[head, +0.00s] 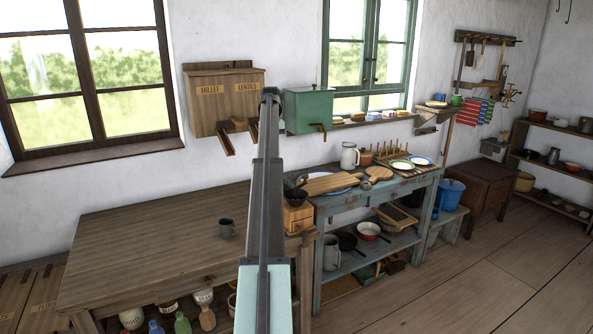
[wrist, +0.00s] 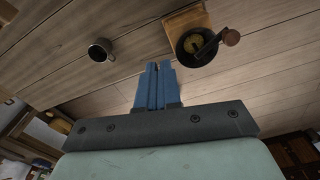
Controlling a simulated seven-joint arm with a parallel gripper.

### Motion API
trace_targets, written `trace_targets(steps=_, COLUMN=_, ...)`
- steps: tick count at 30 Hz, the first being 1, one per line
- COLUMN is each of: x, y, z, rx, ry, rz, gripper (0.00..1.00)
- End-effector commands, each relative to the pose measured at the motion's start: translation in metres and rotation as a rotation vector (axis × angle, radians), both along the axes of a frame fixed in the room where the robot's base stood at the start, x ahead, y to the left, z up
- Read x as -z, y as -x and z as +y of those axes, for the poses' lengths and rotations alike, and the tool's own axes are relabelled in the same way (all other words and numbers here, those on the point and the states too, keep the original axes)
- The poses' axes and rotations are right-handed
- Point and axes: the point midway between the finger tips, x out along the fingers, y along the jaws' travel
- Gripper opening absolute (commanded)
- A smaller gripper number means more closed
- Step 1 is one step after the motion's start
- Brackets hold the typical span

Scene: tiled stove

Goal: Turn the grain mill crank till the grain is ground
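The grain mill is a small wooden box (head: 298,217) with a dark bowl-shaped top, at the right end of the wooden table. My arm partly covers its left side in the head view. In the wrist view the mill (wrist: 178,22) is at the top, seen from above, with yellowish grain (wrist: 195,43) in its dark hopper. The crank is a dark arm ending in a brown wooden knob (wrist: 231,37), pointing right. My gripper (wrist: 157,67) has its blue fingers together with nothing visible between them. It is apart from the mill, below it in the picture.
A grey mug (head: 226,229) stands on the table (head: 140,235) left of the mill. A blue bench (head: 330,207) with boards and plates adjoins on the right. A wall bin (head: 225,100) and green box (head: 305,110) hang above. The table's left part is clear.

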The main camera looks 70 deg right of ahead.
Motion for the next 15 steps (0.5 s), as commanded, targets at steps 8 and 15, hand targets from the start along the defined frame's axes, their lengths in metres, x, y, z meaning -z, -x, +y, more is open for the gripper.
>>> trace_targets(steps=8, x=0.029, y=-0.04, z=0.042, rx=-0.074, ry=0.048, rz=0.102, gripper=0.0)
trace_targets(steps=15, x=0.037, y=-0.041, z=0.047, rx=-0.287, ry=0.091, rz=0.184, gripper=0.0)
